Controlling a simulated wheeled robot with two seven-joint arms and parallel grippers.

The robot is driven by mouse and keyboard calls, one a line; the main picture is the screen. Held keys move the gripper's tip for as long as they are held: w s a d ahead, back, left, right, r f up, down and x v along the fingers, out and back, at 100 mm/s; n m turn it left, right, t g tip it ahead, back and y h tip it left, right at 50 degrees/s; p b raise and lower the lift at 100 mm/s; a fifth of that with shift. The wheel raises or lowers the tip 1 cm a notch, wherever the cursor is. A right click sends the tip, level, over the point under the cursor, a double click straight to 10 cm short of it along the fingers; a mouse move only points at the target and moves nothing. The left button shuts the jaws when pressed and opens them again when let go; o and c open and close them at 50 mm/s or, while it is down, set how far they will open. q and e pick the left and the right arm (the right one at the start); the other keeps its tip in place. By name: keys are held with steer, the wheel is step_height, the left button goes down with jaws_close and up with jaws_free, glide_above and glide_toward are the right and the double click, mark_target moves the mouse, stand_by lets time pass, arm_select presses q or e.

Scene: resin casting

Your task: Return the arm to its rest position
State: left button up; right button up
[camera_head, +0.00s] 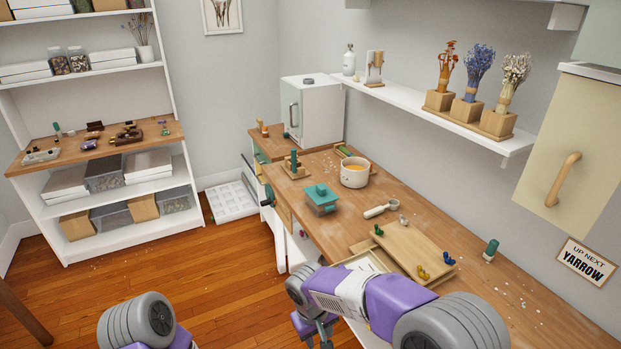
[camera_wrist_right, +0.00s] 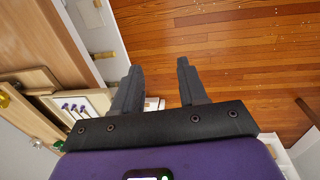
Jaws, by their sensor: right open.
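My right arm reaches in from the lower right in the head view, in front of the workbench (camera_head: 330,225). My right gripper (camera_head: 315,328) hangs low beside the bench's front edge, partly hidden by its own wrist. In the right wrist view the two dark fingers of the right gripper (camera_wrist_right: 160,80) stand apart with nothing between them, above the wooden floor (camera_wrist_right: 230,50). Only a grey and purple part of my left arm shows at the bottom left of the head view. My left gripper is out of the picture.
The bench holds a white pot (camera_head: 354,173), a teal box (camera_head: 320,199), a wooden board (camera_head: 415,255) and small coloured pieces. An open drawer (camera_head: 362,263) juts out close to my right arm.

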steer(key=s+d+f+m+g+y, duration=0.1)
steer(key=s+d+f+m+y, duration=0.15)
steer(key=f, duration=0.65)
steer(key=s+d+f+m+g+y, duration=0.1)
steer(key=s+f+y, duration=0.15)
steer(key=f, duration=0.65)
steer(key=s+d+f+m+t, duration=0.2)
steer(key=s+d+f+m, duration=0.2)
steer(key=s+f, duration=0.3)
steer(key=s+m, duration=0.1)
steer(key=s, duration=0.1)
steer(key=shift+s+d, duration=0.2)
steer(key=shift+s, duration=0.1)
